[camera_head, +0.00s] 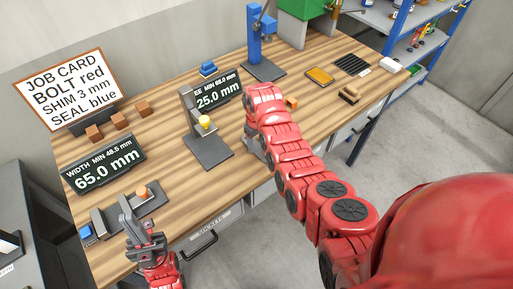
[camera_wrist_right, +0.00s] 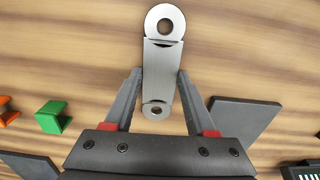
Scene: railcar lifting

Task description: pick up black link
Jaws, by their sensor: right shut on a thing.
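In the right wrist view a flat link (camera_wrist_right: 158,75) with a round ring at each end lies between the fingers of my right gripper (camera_wrist_right: 158,78). It looks silver-grey there, not black. Both fingers touch its sides, so the gripper is shut on it. Whether it rests on the table or hangs just above it I cannot tell. In the head view my right gripper (camera_head: 256,146) is at the table's front edge, mostly hidden by my arm, and the link is not clear. My left gripper (camera_head: 128,212) is at the front left; its finger gap is unclear.
The wooden table (camera_head: 170,180) carries a grey stand with a yellow knob (camera_head: 205,122), a 65.0 mm display (camera_head: 104,166), a 25.0 mm display (camera_head: 218,92) and a blue press (camera_head: 255,45). A green block (camera_wrist_right: 50,117) and a dark plate (camera_wrist_right: 240,118) flank the link.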

